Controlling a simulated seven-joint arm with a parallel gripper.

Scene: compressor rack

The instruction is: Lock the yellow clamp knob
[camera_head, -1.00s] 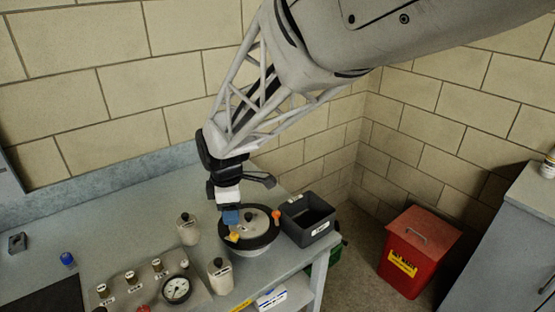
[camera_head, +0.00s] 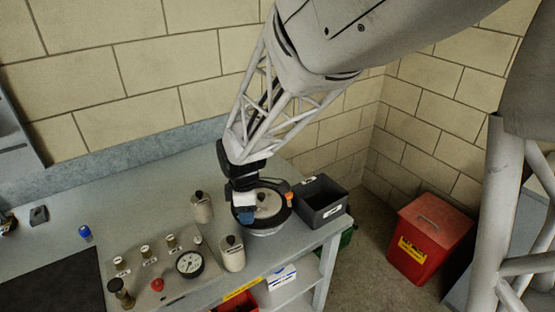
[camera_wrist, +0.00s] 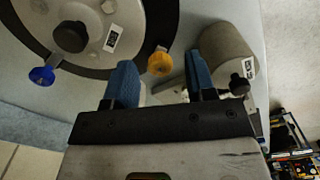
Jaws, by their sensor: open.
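The round pot (camera_head: 268,203) has a grey lid and a black rim and stands near the bench's right end. In the wrist view, the yellow clamp knob (camera_wrist: 160,63) sits at the edge of the pot's black ring (camera_wrist: 98,70). My gripper (camera_wrist: 160,72) is open, with blue fingers either side of the knob in the picture. The left finger looks nearer to it. I see no contact, and depth is unclear. In the head view my gripper (camera_head: 246,214) is over the pot's front left side and hides the yellow knob.
A blue knob (camera_wrist: 42,75) and an orange knob (camera_head: 289,199) are on the pot's rim. A grey canister (camera_wrist: 226,58) is close beyond my right finger. A dark bin (camera_head: 322,202) is right of the pot. A gauge panel (camera_head: 160,270) and bottles (camera_head: 202,207) stand left.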

